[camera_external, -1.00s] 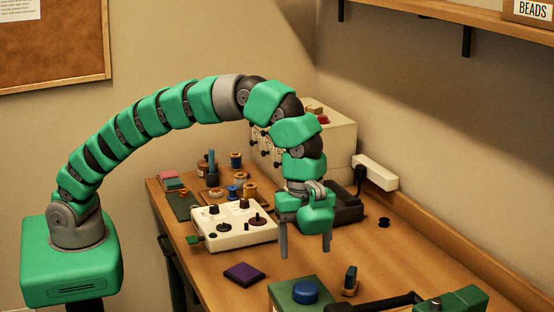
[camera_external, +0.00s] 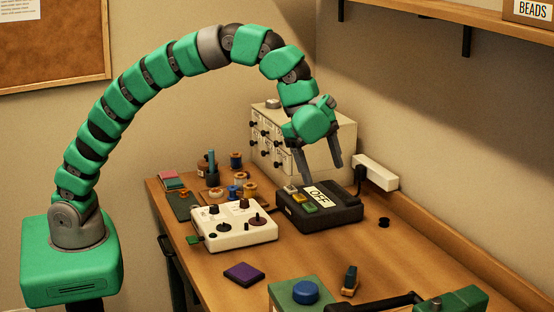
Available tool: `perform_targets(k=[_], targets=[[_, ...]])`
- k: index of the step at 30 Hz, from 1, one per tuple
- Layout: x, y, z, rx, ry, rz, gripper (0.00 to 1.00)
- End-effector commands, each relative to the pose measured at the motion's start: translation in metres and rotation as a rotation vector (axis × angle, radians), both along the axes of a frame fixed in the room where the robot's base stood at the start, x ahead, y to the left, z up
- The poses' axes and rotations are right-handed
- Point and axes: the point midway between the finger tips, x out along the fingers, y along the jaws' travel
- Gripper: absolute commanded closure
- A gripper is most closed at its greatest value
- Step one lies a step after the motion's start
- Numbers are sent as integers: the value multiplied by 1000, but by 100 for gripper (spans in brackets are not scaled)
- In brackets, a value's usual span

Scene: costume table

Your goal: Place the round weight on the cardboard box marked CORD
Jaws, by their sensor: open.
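No box marked CORD is readable in this view. A small grey round piece (camera_external: 272,103) sits on top of the cream drawer cabinet (camera_external: 345,137); it may be the round weight, but it is too small to be sure. My gripper (camera_external: 320,174) is open and empty, fingers pointing down. In the picture it is in front of the cabinet's right side and just above the black device marked OFF (camera_external: 322,213). My wrist covers part of the cabinet top, so whatever lies behind it is hidden.
A white control box (camera_external: 234,236) and several thread spools (camera_external: 236,160) stand to the left. A purple pad (camera_external: 243,273), a green box with a blue knob (camera_external: 305,292) and a small blue-topped tool (camera_external: 349,280) are nearer. A BEADS box (camera_external: 528,11) is on the shelf.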

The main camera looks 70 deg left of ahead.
Motion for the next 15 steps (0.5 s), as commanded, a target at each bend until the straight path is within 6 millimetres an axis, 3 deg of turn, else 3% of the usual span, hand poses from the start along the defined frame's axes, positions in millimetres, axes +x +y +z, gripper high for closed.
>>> perform_targets(k=[1, 7, 15], targets=[[9, 21, 17, -24, -28, 62, 30], [37, 98, 84, -145, -154, 302, 30], [42, 207, 168, -316, -324, 595, 30]])
